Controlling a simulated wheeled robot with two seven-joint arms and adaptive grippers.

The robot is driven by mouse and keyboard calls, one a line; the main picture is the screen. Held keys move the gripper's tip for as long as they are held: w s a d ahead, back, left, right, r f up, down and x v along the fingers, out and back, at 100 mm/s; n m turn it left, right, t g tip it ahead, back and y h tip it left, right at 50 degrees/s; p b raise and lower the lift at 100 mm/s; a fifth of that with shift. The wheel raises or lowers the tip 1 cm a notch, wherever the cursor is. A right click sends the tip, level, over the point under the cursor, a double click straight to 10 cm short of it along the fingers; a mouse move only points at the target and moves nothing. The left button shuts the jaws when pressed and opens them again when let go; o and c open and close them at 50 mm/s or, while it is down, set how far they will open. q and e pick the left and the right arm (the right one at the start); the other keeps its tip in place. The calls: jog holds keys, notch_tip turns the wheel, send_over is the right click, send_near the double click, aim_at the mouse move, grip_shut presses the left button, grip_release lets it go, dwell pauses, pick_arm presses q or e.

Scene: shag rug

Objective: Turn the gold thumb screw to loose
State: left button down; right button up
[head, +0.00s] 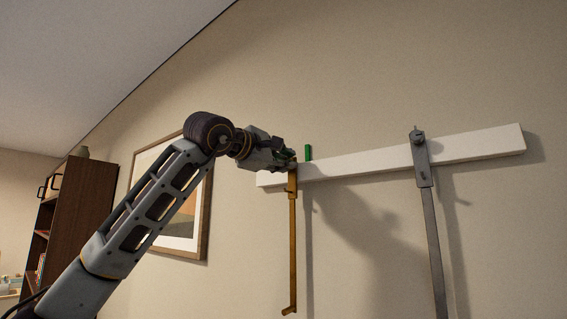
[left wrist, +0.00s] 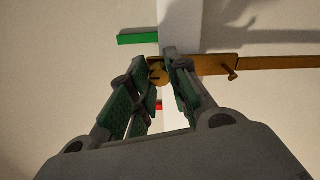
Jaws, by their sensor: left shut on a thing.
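A gold bar (head: 293,238) hangs from a white rail (head: 370,163) on the wall. In the left wrist view the bar (left wrist: 215,64) runs off to the right, with a small gold peg (left wrist: 231,73) on it. My left gripper (head: 291,158) is at the bar's top end on the rail. In the left wrist view its fingers (left wrist: 160,68) are shut on the round gold thumb screw (left wrist: 158,74), which they partly cover. A bit of red marker (left wrist: 159,105) shows between the fingers. My right gripper is not in view.
A grey metal bar (head: 430,230) hangs from the rail farther right. A framed picture (head: 206,215) is on the wall behind my left arm. A dark bookcase (head: 85,205) stands at the left. The wall above the rail is clear.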

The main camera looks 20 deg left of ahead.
pick_arm(q)
jog(key=shift+f+n, duration=0.1)
jog(key=shift+n, duration=0.2)
jog(key=c, duration=1.3)
grip_release()
jog(key=shift+s, duration=0.1)
jog(key=v, duration=1.2)
